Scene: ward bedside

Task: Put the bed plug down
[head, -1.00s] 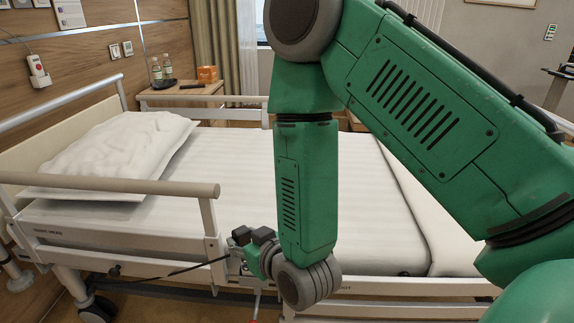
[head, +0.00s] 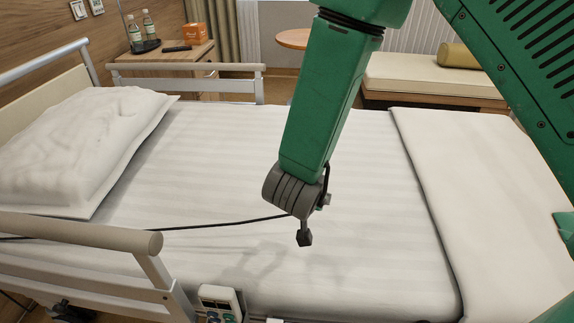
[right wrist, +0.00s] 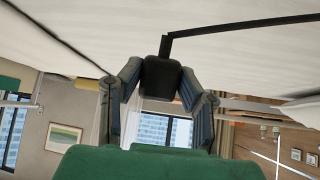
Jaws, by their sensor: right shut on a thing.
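The bed plug (right wrist: 160,75) is a dark block held between the fingertips of my right gripper (right wrist: 161,82) in the right wrist view. A black cable leaves its end and runs across that view. In the head view my right gripper (head: 312,214) is over the white bed (head: 375,220), mostly hidden by its own grey wrist joint. The cable (head: 220,225) comes from the left, over the side rail, and passes behind that wrist. A small dark block shows just below the wrist; I cannot tell whether it is plug or finger. My left gripper is not in view.
A pillow (head: 80,145) lies at the left and a near side rail (head: 75,232) stands in front. A handset (head: 220,298) hangs at the bed's near side. A bedside table (head: 165,60) with bottles stands behind. The mattress middle is clear.

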